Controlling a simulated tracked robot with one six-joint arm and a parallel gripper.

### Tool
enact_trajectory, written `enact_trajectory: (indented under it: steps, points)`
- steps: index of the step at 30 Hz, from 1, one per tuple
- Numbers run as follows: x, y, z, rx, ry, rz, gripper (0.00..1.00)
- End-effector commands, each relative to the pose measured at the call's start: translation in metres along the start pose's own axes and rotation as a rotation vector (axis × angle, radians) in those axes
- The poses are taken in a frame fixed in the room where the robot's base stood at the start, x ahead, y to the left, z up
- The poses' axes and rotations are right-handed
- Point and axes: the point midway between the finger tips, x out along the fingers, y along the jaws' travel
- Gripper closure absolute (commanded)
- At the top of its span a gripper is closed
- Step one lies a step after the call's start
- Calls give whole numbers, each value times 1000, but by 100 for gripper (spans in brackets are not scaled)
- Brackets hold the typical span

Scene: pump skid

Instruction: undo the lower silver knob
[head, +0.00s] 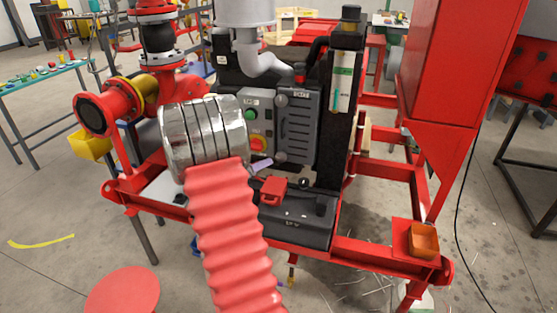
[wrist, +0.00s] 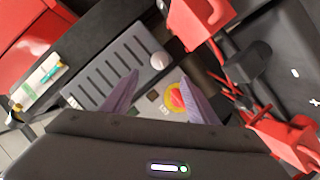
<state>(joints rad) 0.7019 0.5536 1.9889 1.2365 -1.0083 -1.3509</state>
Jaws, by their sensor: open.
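The lower silver knob (head: 281,157) sits at the bottom of a grey slotted cover (head: 299,125) on the pump skid's control box. It also shows in the wrist view (wrist: 158,60), pale and round, at the cover's edge. The upper silver knob (head: 282,101) is at the cover's top in the head view; I cannot see it in the wrist view. My gripper (wrist: 158,75) is open, its two purple fingers spread with the lower knob just beyond their tips, roughly between them. In the head view a purple finger (head: 262,165) shows just left of that knob. I cannot tell the remaining gap.
A yellow and red stop button (head: 258,144) and a green button (head: 251,115) are left of the cover. A level gauge (head: 342,82) stands to its right. A red part (head: 273,190) sits on a black block below.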

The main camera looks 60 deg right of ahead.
Motion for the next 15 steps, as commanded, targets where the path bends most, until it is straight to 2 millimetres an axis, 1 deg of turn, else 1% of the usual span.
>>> enact_trajectory:
  steps: [11,15]
  points:
    - [0,0,0,-17,1,0,47]
    - [6,0,0,-17,1,0,47]
